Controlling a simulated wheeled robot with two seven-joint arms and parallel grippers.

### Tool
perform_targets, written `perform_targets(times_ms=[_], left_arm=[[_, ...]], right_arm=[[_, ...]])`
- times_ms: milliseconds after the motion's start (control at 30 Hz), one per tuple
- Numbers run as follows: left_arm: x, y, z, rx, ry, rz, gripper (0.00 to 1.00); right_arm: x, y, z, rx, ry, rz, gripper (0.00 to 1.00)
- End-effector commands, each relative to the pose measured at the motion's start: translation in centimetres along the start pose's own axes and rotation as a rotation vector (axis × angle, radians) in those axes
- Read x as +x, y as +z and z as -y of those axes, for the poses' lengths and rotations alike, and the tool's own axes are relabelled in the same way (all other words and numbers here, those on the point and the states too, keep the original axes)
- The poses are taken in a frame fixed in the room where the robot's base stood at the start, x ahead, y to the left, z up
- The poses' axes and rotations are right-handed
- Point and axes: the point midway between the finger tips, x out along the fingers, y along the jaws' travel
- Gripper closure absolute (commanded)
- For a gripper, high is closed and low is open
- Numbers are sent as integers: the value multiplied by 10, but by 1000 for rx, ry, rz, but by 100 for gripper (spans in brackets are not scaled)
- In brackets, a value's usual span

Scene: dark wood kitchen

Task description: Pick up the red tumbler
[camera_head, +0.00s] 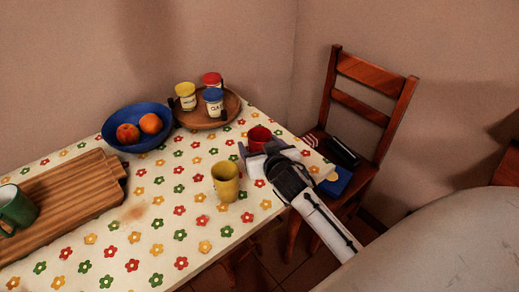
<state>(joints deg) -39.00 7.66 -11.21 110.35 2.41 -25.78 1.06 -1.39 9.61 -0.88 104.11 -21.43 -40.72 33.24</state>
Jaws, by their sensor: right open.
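The red tumbler (258,134) stands on the flowered tablecloth near the table's right edge. Its lower part is hidden behind my right gripper (254,150). My right arm comes in from the lower right, and the gripper is open with its fingers at the near side of the tumbler. I cannot tell whether the fingers touch it or reach around it. My left gripper does not show.
A yellow cup (225,182) stands close left of my right gripper. A blue bowl (118,131) with fruit and a round wooden tray (196,121) with several jars are at the back. A cutting board (75,190) with a green mug (15,208) lies left. A chair (372,92) stands right.

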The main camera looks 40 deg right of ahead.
Motion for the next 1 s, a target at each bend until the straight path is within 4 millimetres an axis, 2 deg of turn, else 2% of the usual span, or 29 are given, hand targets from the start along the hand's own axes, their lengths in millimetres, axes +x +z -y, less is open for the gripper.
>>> perform_targets(times_ms=[133, 167, 400, 633, 733, 1000], left_arm=[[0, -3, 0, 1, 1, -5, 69], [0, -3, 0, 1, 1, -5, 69], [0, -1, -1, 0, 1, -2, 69], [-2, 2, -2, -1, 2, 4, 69], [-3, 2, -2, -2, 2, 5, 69], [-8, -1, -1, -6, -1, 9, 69]], right_arm=[[0, 0, 0, 0, 0, 0, 31], [0, 0, 0, 0, 0, 0, 34], [0, 0, 0, 0, 0, 1, 74], [-1, -1, 0, 0, 0, 0, 74], [-3, -8, 0, 2, 0, -1, 74], [-23, -57, 0, 2, -1, -6, 74]])
